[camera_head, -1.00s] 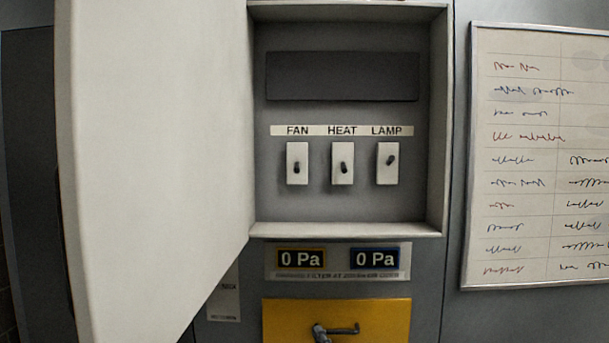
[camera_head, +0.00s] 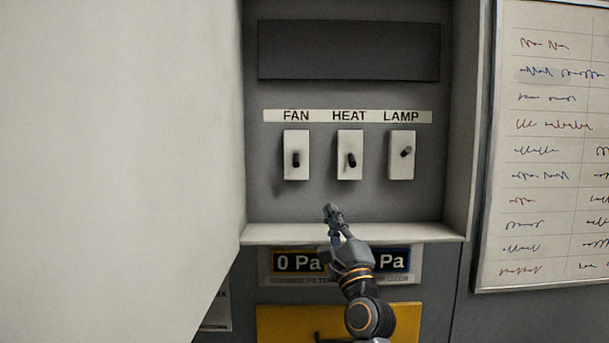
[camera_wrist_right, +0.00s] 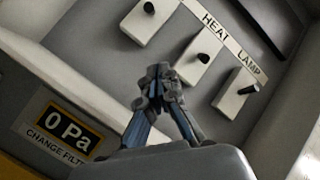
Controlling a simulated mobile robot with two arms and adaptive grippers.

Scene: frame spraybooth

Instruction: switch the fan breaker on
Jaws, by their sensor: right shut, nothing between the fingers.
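The FAN breaker (camera_head: 296,155) is a white plate with a dark toggle lever, leftmost of three under the label strip in the open cabinet. Its lever sits low on the plate. In the right wrist view a breaker plate (camera_wrist_right: 141,24) at the upper left, left of HEAT, shows with its lever. My right gripper (camera_head: 331,210) is shut and empty, in front of the cabinet's lower ledge, below and right of the FAN breaker and apart from it. It also shows in the right wrist view (camera_wrist_right: 158,75). My left gripper is not in view.
The HEAT breaker (camera_head: 349,155) has its lever low; the LAMP breaker (camera_head: 401,155) has its lever higher. The open cabinet door (camera_head: 110,150) fills the left. The cabinet ledge (camera_head: 420,231) runs below the breakers. A pressure display (camera_head: 290,262) and yellow panel (camera_head: 280,322) lie lower. A whiteboard (camera_head: 545,150) hangs right.

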